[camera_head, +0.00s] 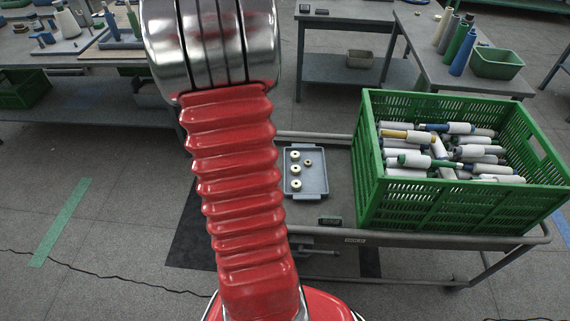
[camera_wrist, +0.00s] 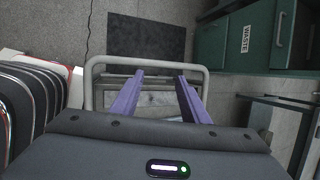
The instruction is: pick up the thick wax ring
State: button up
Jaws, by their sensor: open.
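A grey tray (camera_head: 316,181) lies on the trolley in the head view, left of the green crate. It holds three cream rings, a back one (camera_head: 295,155), a middle one (camera_head: 295,169) and a front one (camera_head: 296,184). A smaller, darker ring (camera_head: 308,162) lies to their right. I cannot tell which ring is the thick wax one. My gripper (camera_wrist: 160,77) is open and empty in the wrist view, its two purple fingers spread over the trolley's rail. No ring shows in that view. The head view shows my red arm but not my gripper.
The green crate (camera_head: 455,212), full of wound cones, fills the trolley's right side. A small dark device (camera_head: 330,221) lies in front of the tray. The trolley's rail (camera_wrist: 150,62) and a green cabinet marked WASTE (camera_wrist: 228,43) show in the wrist view.

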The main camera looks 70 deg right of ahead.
jog(key=s+d+f+m, duration=0.5)
jog(key=s, duration=0.2)
jog(key=s+d+f+m+g, duration=0.1)
jog(key=s+d+f+m, duration=0.3)
jog(key=s, duration=0.4)
jog(key=s+d+f+m+g+h, duration=0.1)
jog(key=s+d+f+m, duration=0.4)
jog(key=s+f, duration=0.2)
jog(key=shift+s+d+f+m, duration=0.35)
jog(key=shift+f+m, duration=0.05)
jog(key=shift+f, duration=0.15)
jog(key=shift+g, duration=0.3)
send_over(296, 169)
jog(key=a, duration=0.2)
jog(key=shift+s+f, duration=0.25)
jog(key=shift+f, duration=1.75)
jog(key=shift+s+f, duration=0.2)
jog(key=shift+f, duration=1.75)
jog(key=shift+f, duration=0.1)
jog(key=shift+x, duration=2.55)
jog(key=shift+a, duration=0.1)
jog(key=shift+c, duration=0.2)
